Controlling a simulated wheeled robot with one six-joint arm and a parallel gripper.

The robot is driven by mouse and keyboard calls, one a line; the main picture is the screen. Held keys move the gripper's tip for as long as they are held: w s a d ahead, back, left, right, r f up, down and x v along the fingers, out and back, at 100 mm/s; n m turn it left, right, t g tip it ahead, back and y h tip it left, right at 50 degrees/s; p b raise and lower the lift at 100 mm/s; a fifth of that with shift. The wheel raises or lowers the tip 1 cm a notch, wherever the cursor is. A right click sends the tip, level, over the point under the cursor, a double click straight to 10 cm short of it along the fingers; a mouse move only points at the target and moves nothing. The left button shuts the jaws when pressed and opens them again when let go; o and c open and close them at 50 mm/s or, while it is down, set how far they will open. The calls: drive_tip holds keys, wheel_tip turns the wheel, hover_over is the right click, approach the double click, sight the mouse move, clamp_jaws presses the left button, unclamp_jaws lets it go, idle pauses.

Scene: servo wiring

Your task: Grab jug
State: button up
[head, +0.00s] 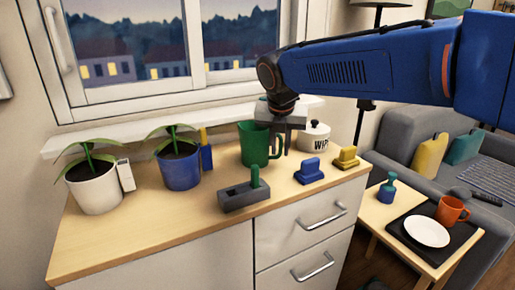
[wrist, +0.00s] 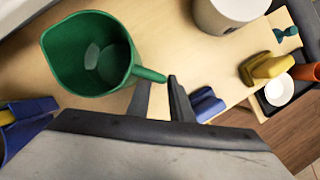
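The green jug (head: 252,146) stands upright on the wooden counter under the window, its handle pointing right. In the wrist view the jug (wrist: 85,60) is seen from above, open and empty, with its handle (wrist: 150,74) reaching towards my fingers. My gripper (head: 281,148) points down at the handle side of the jug. In the wrist view my two fingers (wrist: 159,82) are apart, with the end of the handle at their tips. Whether they touch the handle cannot be told.
A white WIPES tub (head: 314,138) stands right of the jug. Blue (head: 309,173) and yellow (head: 346,158) blocks and a grey block with a green knob (head: 238,197) lie in front. Two potted plants (head: 95,188) (head: 180,168) stand left. A low side table (head: 385,215) is at right.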

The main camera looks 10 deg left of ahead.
drive_tip(key=x, duration=0.2)
drive_tip(key=shift+w+f, duration=0.1)
drive_tip(key=shift+f, duration=0.15)
clamp_jaws()
drive_tip(key=shift+r, duration=0.1)
idle(1.1)
